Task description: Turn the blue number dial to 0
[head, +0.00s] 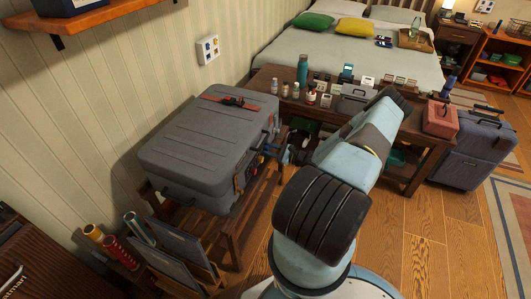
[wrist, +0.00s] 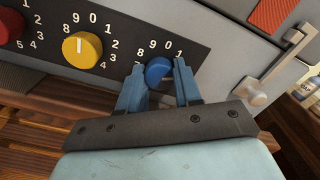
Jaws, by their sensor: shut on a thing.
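The blue number dial (wrist: 158,70) sits on a dark panel on the grey case (head: 205,145), at the right end of a row of dials. White digits ring it; 8, 9, 0 and 1 show above and beside it. My gripper (wrist: 159,72) is shut on the blue dial, one finger on each side. The dial's pointer mark cannot be made out, so its setting is unclear. In the head view my gripper (head: 284,153) is at the case's right side, and the dial is too small to tell.
A yellow dial (wrist: 82,48) and a red dial (wrist: 10,27) lie left of the blue one. A metal latch (wrist: 253,92) is to the right. The case rests on a wooden bench (head: 235,232). A cluttered table (head: 398,128) stands to the right.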

